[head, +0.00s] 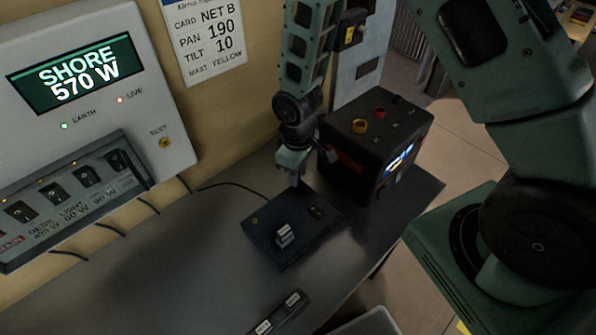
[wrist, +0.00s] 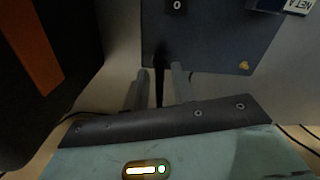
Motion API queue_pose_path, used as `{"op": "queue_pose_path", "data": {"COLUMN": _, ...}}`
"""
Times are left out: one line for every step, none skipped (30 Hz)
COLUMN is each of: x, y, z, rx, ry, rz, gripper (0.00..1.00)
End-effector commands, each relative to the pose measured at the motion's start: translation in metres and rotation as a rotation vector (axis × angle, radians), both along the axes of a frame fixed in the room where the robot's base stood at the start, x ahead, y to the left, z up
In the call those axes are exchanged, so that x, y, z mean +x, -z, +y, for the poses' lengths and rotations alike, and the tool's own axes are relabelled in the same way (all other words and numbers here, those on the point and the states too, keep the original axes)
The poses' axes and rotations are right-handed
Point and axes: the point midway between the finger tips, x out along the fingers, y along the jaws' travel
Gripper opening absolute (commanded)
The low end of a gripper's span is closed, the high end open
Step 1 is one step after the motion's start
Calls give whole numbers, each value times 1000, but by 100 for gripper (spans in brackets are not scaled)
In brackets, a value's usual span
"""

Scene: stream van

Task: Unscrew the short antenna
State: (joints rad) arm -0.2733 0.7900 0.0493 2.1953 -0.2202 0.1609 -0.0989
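A dark blue box (head: 268,233) lies on the grey worktop and carries a small block with white labels (head: 284,236). In the wrist view the box (wrist: 215,45) fills the upper middle. A thin black rod, which looks like the short antenna (wrist: 160,75), stands near the box's edge. My gripper (head: 294,180) hangs over the far edge of the box, pointing down. In the wrist view my gripper's grey fingers (wrist: 160,88) are on either side of the rod, with a narrow gap showing on each side. The rod is not clear in the head view, and its base is hard to make out.
A black box with a lit screen (head: 375,150) stands close on the right of my gripper. A wall panel reading SHORE 570 W (head: 90,75) is at the left. A thin cable (head: 230,185) runs along the wall. The worktop at left front (head: 170,270) is clear.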

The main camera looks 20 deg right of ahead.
Motion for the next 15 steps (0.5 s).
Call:
{"op": "queue_pose_path", "data": {"x": 0, "y": 1, "z": 0, "rx": -1, "ry": 58, "rz": -1, "gripper": 26}}
{"op": "queue_pose_path", "data": {"x": 0, "y": 1, "z": 0, "rx": -1, "ry": 86, "rz": -1, "gripper": 26}}
{"op": "queue_pose_path", "data": {"x": 0, "y": 0, "z": 0, "rx": -1, "ry": 109, "rz": -1, "gripper": 26}}
{"op": "queue_pose_path", "data": {"x": 0, "y": 0, "z": 0, "rx": -1, "ry": 117, "rz": -1, "gripper": 26}}
{"op": "queue_pose_path", "data": {"x": 0, "y": 0, "z": 0, "rx": 0, "ry": 119, "rz": 0, "gripper": 26}}
{"op": "queue_pose_path", "data": {"x": 0, "y": 0, "z": 0, "rx": 0, "ry": 118, "rz": 0, "gripper": 26}}
{"op": "queue_pose_path", "data": {"x": 0, "y": 0, "z": 0, "rx": 0, "ry": 117, "rz": 0, "gripper": 26}}
{"op": "queue_pose_path", "data": {"x": 0, "y": 0, "z": 0, "rx": 0, "ry": 117, "rz": 0, "gripper": 26}}
{"op": "queue_pose_path", "data": {"x": 0, "y": 0, "z": 0, "rx": 0, "ry": 116, "rz": 0, "gripper": 20}}
{"op": "queue_pose_path", "data": {"x": 0, "y": 0, "z": 0, "rx": 0, "ry": 116, "rz": 0, "gripper": 12}}
{"op": "queue_pose_path", "data": {"x": 0, "y": 0, "z": 0, "rx": 0, "ry": 116, "rz": 0, "gripper": 3}}
{"op": "queue_pose_path", "data": {"x": 0, "y": 0, "z": 0, "rx": 0, "ry": 116, "rz": 0, "gripper": 0}}
{"op": "queue_pose_path", "data": {"x": 0, "y": 0, "z": 0, "rx": 0, "ry": 115, "rz": 0, "gripper": 0}}
{"op": "queue_pose_path", "data": {"x": 0, "y": 0, "z": 0, "rx": 0, "ry": 115, "rz": 0, "gripper": 0}}
{"op": "queue_pose_path", "data": {"x": 0, "y": 0, "z": 0, "rx": 0, "ry": 115, "rz": 0, "gripper": 0}}
